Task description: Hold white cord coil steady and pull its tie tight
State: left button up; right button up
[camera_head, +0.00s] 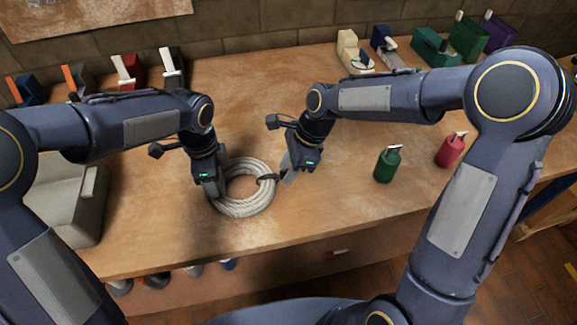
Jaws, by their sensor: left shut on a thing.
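A white cord coil (243,206) lies flat on the wooden bench in front of me. A dark tie (267,179) wraps the right side of the coil. My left gripper (213,190) is shut on the left side of the coil. My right gripper (287,174) is at the right of the coil, by the tie's end. Its fingers are small and partly hidden, so I cannot tell whether they are open, shut or holding the tie.
A green bottle (387,165) and a red bottle (451,150) stand to the right on the bench (330,215). A grey bin (68,205) stands at the left. Several coloured holders line the back. The bench between the coil and the green bottle is clear.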

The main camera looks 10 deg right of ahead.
grip_shut()
jog(key=d, duration=0.5)
jog(key=shift+d, duration=0.1)
grip_release()
dwell(0.4)
jog(key=v, duration=1.2)
